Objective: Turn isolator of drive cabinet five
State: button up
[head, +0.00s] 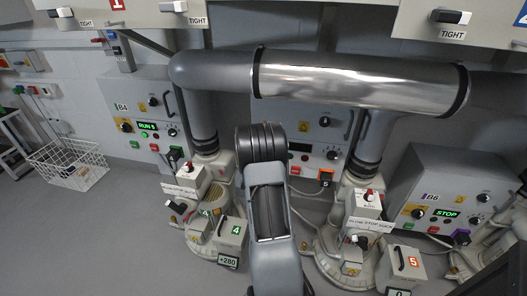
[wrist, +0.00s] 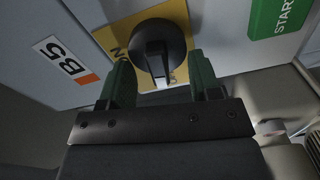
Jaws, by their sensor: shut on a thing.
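Drive cabinet five (head: 309,128) stands behind my arm in the head view, so its left part and isolator are hidden there. In the wrist view its B5 label (wrist: 66,60) shows at left. The isolator (wrist: 159,42) is a black rotary knob on a yellow plate (wrist: 120,32). My gripper (wrist: 161,75) has its two green fingers on either side of the knob's handle and is shut on it. The fingertips partly cover the lower edge of the plate.
A green START label (wrist: 279,14) is at the upper right in the wrist view. Cabinet B4 (head: 131,104) stands left and cabinet B6 (head: 427,190) right. A silver pipe (head: 355,80) crosses above. Blower units (head: 205,215) stand in front. A wire basket (head: 66,165) sits on the floor.

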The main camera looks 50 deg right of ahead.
jog(key=shift+s+d+n, duration=0.1)
jog(key=shift+d+n, duration=0.05)
jog(key=shift+n, duration=0.65)
jog(key=o, duration=0.7)
jog(key=shift+c, duration=0.2)
jog(key=shift+o, duration=1.1)
jog(key=shift+f+n, duration=0.1)
jog(key=shift+n, duration=0.2)
jog(key=shift+a, duration=0.2)
jog(key=p+v, duration=0.3)
jog(key=v, duration=1)
jog(key=shift+a, duration=0.3)
